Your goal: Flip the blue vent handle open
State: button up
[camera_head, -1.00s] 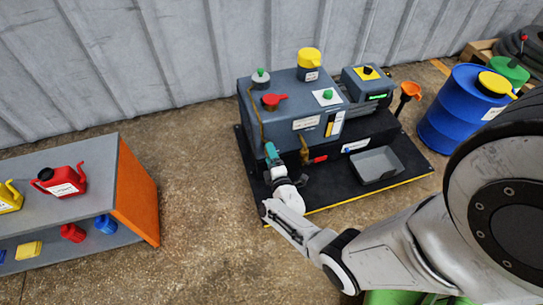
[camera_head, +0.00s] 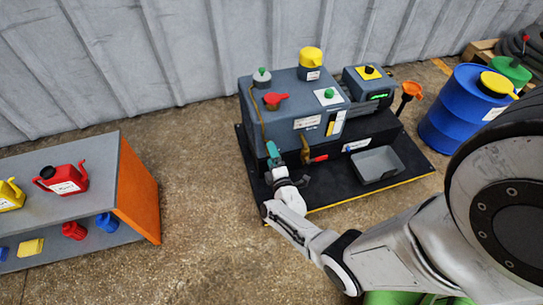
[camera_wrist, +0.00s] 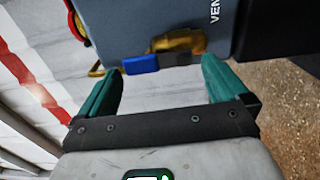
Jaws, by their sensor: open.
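In the wrist view the blue vent handle (camera_wrist: 141,63) is a short flat lever on a brass valve (camera_wrist: 180,42), at the side of the grey machine body (camera_wrist: 130,20) by a label starting "VEN". My gripper (camera_wrist: 161,67) is open, its teal fingers apart, with the blue handle lying across the gap near the left fingertip. I cannot tell whether that finger touches it. In the head view my gripper (camera_head: 272,151) is at the front left corner of the grey machine (camera_head: 290,118). The blue handle is not discernible there.
A brass valve with a red handle (camera_head: 318,158) is just right of my gripper. A grey tray (camera_head: 376,164) lies on the black base. A shelf (camera_head: 137,190) with cans stands left; a blue drum (camera_head: 455,108) stands right. Open floor lies between shelf and machine.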

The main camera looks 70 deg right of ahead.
jog(key=p+v, duration=0.3)
jog(key=v, duration=0.7)
jog(key=shift+s, duration=0.1)
jog(key=w+a+t+y, duration=0.2)
jog(key=w+a+y, duration=0.5)
jog(key=w+y, duration=0.15)
jog(key=a+r+m+g+y, duration=0.2)
jog(key=a+r+g+y, duration=0.25)
jog(key=a, duration=0.55)
jog(key=s+a+r+m+g, duration=0.2)
jog(key=s+r+m+g, duration=0.55)
jog(key=s+r, duration=0.7)
notch_tip(320, 180, up, 23)
jog(key=s+p, duration=0.1)
jog(key=p, duration=2.4)
jog(key=shift+s+f+n+g+y, duration=0.25)
jog(key=shift+s+n+g+y, duration=0.05)
jog(key=shift+s+n, duration=0.15)
